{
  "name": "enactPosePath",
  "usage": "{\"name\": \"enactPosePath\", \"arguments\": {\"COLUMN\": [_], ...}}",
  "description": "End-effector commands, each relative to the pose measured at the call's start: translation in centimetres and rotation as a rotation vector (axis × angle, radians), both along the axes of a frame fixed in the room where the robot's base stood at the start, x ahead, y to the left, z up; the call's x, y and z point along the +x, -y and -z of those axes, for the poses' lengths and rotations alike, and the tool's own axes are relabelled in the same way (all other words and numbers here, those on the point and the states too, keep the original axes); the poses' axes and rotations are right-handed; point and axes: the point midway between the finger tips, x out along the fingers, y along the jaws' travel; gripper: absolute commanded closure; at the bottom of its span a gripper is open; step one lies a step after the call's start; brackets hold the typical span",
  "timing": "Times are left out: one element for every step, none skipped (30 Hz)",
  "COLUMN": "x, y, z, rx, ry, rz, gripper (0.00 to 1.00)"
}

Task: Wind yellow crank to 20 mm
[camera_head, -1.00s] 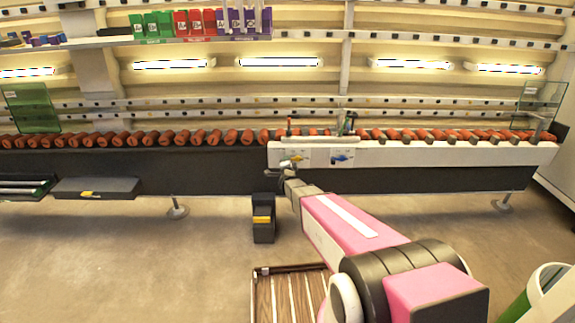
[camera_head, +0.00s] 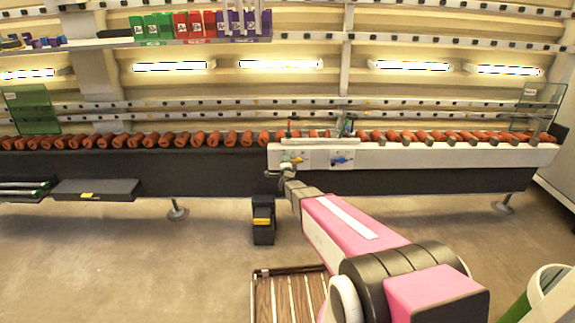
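The yellow crank (camera_head: 296,161) is small and sits on the white front panel of the conveyor, below the rollers. A blue crank (camera_head: 342,160) is on the same panel to its right. My gripper (camera_head: 272,177) is just below and left of the yellow crank and looks apart from it. The fingers are dark and tiny in this view, so I cannot tell whether they are open or shut. The scale or reading of the crank is too small to make out.
A row of orange rollers (camera_head: 213,139) runs along the conveyor. A black bin with a yellow part (camera_head: 263,222) stands on the floor below my gripper. A slatted wooden crate (camera_head: 290,298) lies nearer. Coloured boxes (camera_head: 165,26) stand on a high shelf.

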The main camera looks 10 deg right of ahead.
Motion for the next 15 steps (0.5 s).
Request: {"name": "enactPosePath", "arguments": {"x": [-0.3,-0.5,-0.8,-1.1,-1.4,-2.0,-2.4,-2.9,-3.6,-4.1,-4.7,-5.5,-6.1,-6.7,-7.4], "y": [0.0,0.0,-0.1,-0.1,-0.1,-0.1,-0.2,-0.2,-0.3,-0.3,-0.3,-0.4,-0.4,-0.5,-0.6], "z": [0.0,0.0,0.0,-0.1,-0.1,-0.1,-0.1,-0.1,-0.1,-0.1,-0.1,-0.1,-0.2,-0.2,-0.2], "rx": [0.000,0.000,0.000,0.000,0.000,0.000,0.000,0.000,0.000,0.000,0.000,0.000,0.000,0.000,0.000], "ry": [0.000,0.000,0.000,0.000,-0.001,-0.001,-0.001,-0.001,-0.002,-0.002,-0.002,-0.001,-0.001,0.000,0.000], "rz": [0.000,0.000,0.000,0.000,0.000,0.000,0.000,-0.001,0.000,0.000,0.000,0.000,0.000,0.000,0.000], "gripper": [0.48,0.48,0.48,0.48,0.48,0.48,0.48,0.48,0.48,0.48,0.48,0.48,0.48,0.48,0.48]}}
